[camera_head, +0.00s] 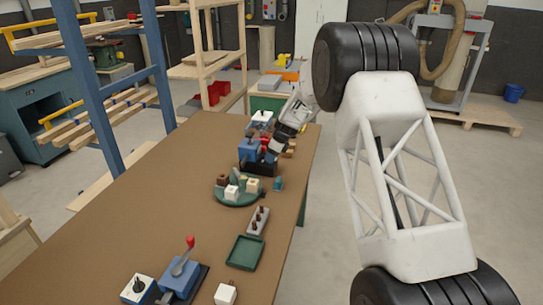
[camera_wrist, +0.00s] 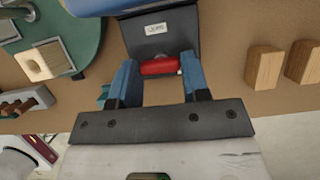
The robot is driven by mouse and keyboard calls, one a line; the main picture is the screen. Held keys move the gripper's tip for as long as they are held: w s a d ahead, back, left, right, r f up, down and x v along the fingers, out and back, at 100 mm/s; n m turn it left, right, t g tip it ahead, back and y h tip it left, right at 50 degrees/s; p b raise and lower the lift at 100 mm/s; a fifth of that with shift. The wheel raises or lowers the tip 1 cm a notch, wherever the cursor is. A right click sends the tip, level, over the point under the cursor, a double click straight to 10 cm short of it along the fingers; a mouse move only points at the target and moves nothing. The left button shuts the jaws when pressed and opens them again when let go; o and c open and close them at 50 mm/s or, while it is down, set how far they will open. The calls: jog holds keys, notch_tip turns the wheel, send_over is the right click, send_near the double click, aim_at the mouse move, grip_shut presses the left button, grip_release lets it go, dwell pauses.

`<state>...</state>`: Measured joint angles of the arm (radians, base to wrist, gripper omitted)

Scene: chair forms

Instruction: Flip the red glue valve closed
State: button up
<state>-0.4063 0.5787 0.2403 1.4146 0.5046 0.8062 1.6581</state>
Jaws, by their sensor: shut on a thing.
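The red glue valve (camera_wrist: 160,67) shows in the wrist view as a short red bar, lying crosswise between the blue fingers of my gripper (camera_wrist: 158,78). The fingers are shut on it, one at each end. Behind it is a dark plate with a small white label (camera_wrist: 155,28), whose writing is too small to read surely. In the head view, my gripper (camera_head: 271,150) reaches down to a blue device (camera_head: 248,150) at the far end of the table. A bit of red shows there, but the grip itself is mostly hidden.
A green round tray (camera_head: 238,198) with several small blocks stands nearer on the brown table (camera_head: 130,215). A grey peg holder (camera_head: 258,221), a green tray (camera_head: 245,253) and a blue device with a red-knobbed lever (camera_head: 182,270) are closer. Wooden blocks (camera_wrist: 264,68) lie right of my gripper.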

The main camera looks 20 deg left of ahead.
jog(key=o, duration=0.9)
jog(key=shift+r, duration=0.1)
jog(key=v, duration=0.7)
jog(key=shift+d+r, duration=0.2)
jog(key=shift+r, duration=0.05)
jog(key=shift+d+r, duration=0.1)
